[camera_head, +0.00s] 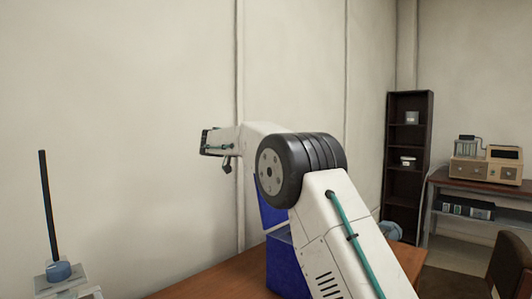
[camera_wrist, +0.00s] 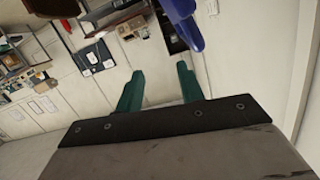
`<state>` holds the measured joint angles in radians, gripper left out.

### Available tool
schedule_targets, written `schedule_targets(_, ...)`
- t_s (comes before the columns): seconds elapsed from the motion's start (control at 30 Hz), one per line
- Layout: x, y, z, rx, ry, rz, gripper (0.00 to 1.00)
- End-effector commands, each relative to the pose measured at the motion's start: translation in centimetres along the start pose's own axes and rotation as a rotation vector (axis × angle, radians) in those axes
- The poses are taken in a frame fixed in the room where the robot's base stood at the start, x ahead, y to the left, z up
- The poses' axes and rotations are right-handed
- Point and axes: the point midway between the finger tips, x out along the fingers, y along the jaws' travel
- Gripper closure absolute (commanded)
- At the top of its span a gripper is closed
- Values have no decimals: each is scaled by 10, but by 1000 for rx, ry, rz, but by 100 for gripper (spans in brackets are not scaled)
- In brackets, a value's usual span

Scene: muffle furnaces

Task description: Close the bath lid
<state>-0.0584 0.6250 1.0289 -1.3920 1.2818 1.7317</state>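A blue bath (camera_head: 284,268) stands on a brown table, partly hidden behind my arm. A blue panel (camera_head: 270,214), which looks like its raised lid, stands up above the body; my arm covers much of it, so its exact angle cannot be told. In the wrist view, a blue part (camera_wrist: 182,22) shows at the top edge, beyond the fingers and apart from them; which part of the bath it is cannot be told. My gripper (camera_wrist: 159,68) has its two green fingers spread with nothing between them. In the head view, my arm's end is above and left of the bath.
The wooden table top (camera_head: 205,283) is bare left of the bath. A stand with a dark upright rod (camera_head: 49,205) is at the left. A dark shelf (camera_head: 408,150) and a side table with a beige device (camera_head: 486,165) are at the back right. A chair (camera_head: 510,262) is at the right edge.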

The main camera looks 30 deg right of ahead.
Motion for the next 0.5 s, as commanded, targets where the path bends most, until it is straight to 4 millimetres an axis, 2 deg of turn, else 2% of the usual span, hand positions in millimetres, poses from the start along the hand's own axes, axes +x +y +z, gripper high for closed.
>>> schedule_targets(0.03,6,-17,7,45,44,-9,62)
schedule_targets(0.2,13,-46,14,161,146,-40,62)
schedule_targets(0.37,17,-57,17,207,184,-55,62)
schedule_targets(0.5,30,-58,14,215,190,-56,62)
